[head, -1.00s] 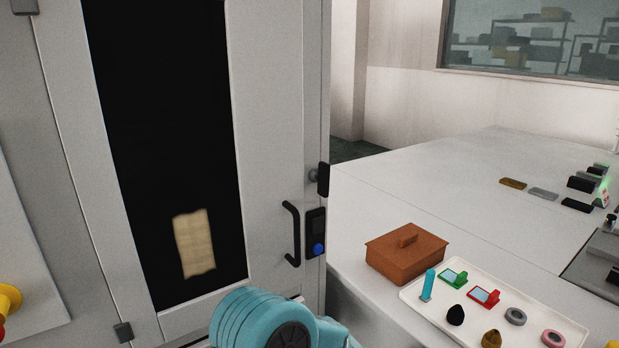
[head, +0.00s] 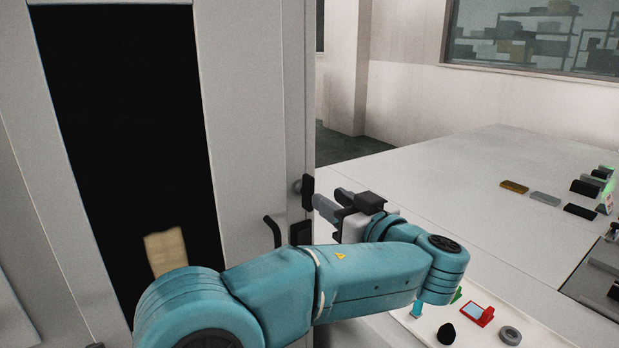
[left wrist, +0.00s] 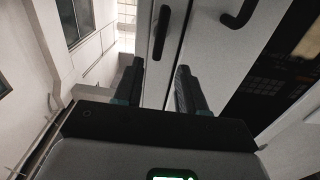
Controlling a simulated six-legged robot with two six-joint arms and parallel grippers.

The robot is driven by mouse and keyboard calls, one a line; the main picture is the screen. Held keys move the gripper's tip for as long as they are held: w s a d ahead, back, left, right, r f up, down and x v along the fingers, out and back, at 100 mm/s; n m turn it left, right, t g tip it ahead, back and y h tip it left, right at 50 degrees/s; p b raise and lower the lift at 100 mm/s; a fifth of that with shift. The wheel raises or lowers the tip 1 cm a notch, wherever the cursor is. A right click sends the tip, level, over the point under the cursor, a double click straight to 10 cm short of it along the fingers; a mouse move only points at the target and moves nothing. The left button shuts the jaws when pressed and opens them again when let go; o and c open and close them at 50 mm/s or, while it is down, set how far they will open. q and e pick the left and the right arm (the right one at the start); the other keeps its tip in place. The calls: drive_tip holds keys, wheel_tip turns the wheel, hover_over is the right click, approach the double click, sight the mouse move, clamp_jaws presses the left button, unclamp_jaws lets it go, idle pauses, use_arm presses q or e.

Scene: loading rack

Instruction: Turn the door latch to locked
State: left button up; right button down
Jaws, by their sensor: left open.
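The door latch (head: 307,192) is a small black bar, upright in the head view, on a round grey pivot at the right edge of the grey cabinet door (head: 250,120). In the left wrist view the latch (left wrist: 161,34) lies ahead, in line with the gap between my fingers. My left gripper (head: 331,201) is open just right of the latch, its fingers pointing left at it. I cannot tell whether they touch it. The left wrist view shows both fingers apart and nothing between them (left wrist: 158,75). My right gripper is not in view.
A black door handle (head: 273,231) and a dark lock panel (head: 301,233) sit below the latch, the panel partly hidden by my arm. A white counter (head: 480,200) spreads to the right. A tray (head: 402,318) holds small items, including a red one (head: 478,315).

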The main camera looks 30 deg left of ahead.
sight(312, 186)
use_arm(q)
drive_tip(key=p+x, duration=0.2)
drive_tip(key=x, duration=0.6)
drive_tip(key=shift+w+a+f, duration=0.15)
drive_tip(key=shift+w+a, duration=0.15)
drive_tip(key=c, duration=0.7)
